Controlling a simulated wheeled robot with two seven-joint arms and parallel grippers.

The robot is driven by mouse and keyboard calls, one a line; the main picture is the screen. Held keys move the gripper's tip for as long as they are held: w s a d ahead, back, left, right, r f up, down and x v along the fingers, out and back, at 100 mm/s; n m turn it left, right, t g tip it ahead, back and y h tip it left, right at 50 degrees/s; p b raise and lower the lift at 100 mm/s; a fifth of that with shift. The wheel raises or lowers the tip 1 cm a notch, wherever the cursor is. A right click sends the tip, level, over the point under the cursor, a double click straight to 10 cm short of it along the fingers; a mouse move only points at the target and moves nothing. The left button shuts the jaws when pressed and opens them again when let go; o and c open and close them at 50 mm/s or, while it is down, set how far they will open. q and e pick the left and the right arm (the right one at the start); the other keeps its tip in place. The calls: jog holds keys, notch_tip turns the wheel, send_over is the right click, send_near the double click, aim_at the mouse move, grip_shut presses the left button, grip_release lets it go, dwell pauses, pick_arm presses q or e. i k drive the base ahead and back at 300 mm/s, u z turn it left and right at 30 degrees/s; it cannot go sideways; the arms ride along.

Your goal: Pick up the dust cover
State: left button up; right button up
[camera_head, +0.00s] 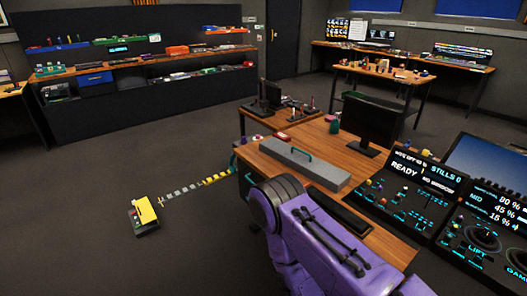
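A long grey box-shaped cover with a green handle on top, which looks like the dust cover (318,172), lies on the wooden desk in the middle right of the head view. Its near end is close to my purple arm, which rises from the bottom of the view and hides part of the desk. I cannot tell whether the arm touches the cover. Neither of my grippers shows in this view.
A black monitor (371,124) stands behind the cover. Lit control panels (405,193) fill the desk's right side. A yellow-and-black box (144,215) lies on the floor at left, beside a line of small plates (190,188). Open floor lies left of the desk.

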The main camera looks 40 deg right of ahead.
aim_at(334, 179)
jog(key=u, duration=0.1)
jog(key=i, duration=1.45)
jog(key=z, duration=0.55)
jog(key=i, duration=0.75)
jog(key=z, duration=0.7)
